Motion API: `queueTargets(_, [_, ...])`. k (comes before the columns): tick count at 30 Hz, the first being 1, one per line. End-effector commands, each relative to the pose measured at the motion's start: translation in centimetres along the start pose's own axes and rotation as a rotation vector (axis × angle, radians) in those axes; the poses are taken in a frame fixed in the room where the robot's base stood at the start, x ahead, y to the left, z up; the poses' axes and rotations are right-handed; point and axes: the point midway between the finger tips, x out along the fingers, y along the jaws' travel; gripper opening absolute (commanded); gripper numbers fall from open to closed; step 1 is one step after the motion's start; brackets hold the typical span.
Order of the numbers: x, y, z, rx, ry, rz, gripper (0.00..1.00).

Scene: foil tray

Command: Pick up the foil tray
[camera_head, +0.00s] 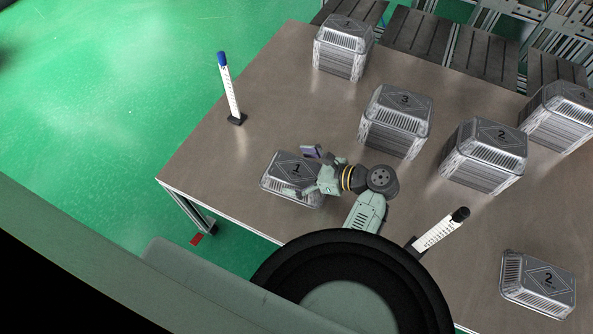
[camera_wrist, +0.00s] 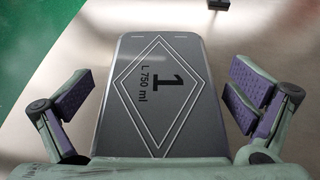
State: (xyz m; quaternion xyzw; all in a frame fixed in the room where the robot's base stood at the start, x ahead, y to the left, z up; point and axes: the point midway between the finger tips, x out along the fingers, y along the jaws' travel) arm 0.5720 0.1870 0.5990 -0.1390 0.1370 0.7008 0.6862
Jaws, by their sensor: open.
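The foil tray (camera_head: 281,172) marked 1 lies by itself on the table near its front left edge, in the head view. In the wrist view its grey top (camera_wrist: 157,95), with a diamond outline, a 1 and "L 750 ml", fills the middle. My gripper (camera_head: 310,170) is over the tray's right part in the head view and hides some of it. Nothing is held.
Stacks of foil trays stand at the back and right: a far stack (camera_head: 341,62), a stack marked 3 (camera_head: 396,135), one marked 2 (camera_head: 483,170), one marked 4 (camera_head: 560,125). Another tray marked 2 (camera_head: 540,288) lies front right. Two upright markers (camera_head: 231,92) (camera_head: 437,232) stand on the table.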

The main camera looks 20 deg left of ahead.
Motion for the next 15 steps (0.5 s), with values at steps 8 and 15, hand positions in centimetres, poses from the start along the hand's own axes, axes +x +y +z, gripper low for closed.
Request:
queueTargets(8, [0.07,-0.02,-0.01,-0.001,0.000,-0.001,0.96])
queueTargets(15, [0.05,-0.02,-0.02,-0.001,0.000,0.000,0.80])
